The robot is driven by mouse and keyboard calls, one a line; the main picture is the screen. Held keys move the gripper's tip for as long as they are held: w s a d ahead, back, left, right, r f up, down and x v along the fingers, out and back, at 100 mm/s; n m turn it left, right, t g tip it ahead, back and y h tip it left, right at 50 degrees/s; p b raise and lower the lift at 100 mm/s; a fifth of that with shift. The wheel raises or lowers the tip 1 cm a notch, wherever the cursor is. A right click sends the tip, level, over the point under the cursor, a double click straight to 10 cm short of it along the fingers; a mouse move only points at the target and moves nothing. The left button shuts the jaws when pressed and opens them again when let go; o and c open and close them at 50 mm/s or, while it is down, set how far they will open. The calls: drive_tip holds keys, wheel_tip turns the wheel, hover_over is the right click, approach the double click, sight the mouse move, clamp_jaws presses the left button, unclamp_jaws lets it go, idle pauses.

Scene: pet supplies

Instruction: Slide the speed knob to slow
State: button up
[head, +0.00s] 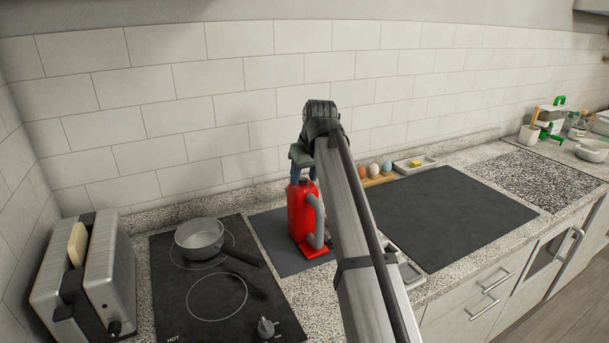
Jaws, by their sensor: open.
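No speed knob or "slow" marking can be made out in the head view. A red upright appliance (302,212) with a grey curved handle or tube on its right side stands on a dark mat (268,240). My gripper (304,178) points down at the top of this red appliance, with its jaws apart. Its fingertips are at or just beside the top; whether they touch it cannot be told. My arm crosses the picture to the right of the appliance and hides part of the counter behind it.
Left of the mat is a black hob (170,290) with a round knob (266,327) and a saucepan (199,238). A silver toaster (85,270) stands far left. An egg holder (379,180) is at the back. A clear dark board (450,215) lies right.

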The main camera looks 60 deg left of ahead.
clamp_jaws()
idle(0.3)
idle(0.3)
